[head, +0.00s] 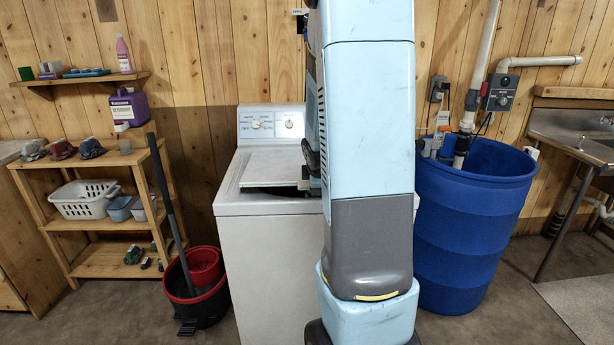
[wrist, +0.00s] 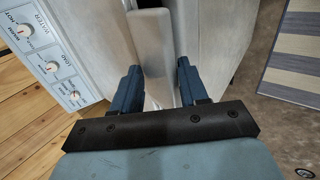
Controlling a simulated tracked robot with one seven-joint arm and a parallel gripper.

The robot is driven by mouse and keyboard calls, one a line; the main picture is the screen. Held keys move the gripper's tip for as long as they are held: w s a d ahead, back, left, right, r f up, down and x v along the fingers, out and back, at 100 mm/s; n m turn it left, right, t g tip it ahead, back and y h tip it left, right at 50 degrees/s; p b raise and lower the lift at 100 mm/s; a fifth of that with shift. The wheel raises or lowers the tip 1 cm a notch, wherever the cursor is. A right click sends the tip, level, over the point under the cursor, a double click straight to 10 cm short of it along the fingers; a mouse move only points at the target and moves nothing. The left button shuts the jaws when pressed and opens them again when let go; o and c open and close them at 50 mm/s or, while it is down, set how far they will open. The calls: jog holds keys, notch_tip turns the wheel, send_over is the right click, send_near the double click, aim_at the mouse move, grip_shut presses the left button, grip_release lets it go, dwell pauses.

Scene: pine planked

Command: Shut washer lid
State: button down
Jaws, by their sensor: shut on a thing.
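A white washer (head: 265,240) stands against the plank wall, partly hidden behind my arm in the head view. Its lid (head: 278,163) is tilted up a little, and a dark gap shows below its front edge. In the wrist view the lid's edge (wrist: 155,45) lies between the two blue fingers of my gripper (wrist: 159,82), which is shut on it. The washer's control panel (wrist: 45,50) shows at the left of the wrist view. In the head view my arm hides the gripper and the right part of the lid.
A blue barrel (head: 468,230) stands close to the right of the washer. A black and red bucket (head: 195,290) and a wooden shelf unit (head: 100,215) stand to the left. A metal sink (head: 575,130) is at the far right. Floor is clear in front of the barrel.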

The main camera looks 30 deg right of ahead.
jog(key=shift+s+d+f, duration=0.1)
jog(key=shift+d+f, duration=0.35)
jog(key=shift+f, duration=0.15)
jog(key=shift+a, duration=0.1)
jog(key=c, duration=1.1)
grip_release()
jog(key=shift+w+f, duration=0.1)
jog(key=shift+w, duration=0.15)
jog(key=shift+s+a+r, duration=0.25)
jog(key=shift+a+r, duration=0.05)
jog(key=shift+r, duration=0.15)
jog(key=shift+v, duration=6.3)
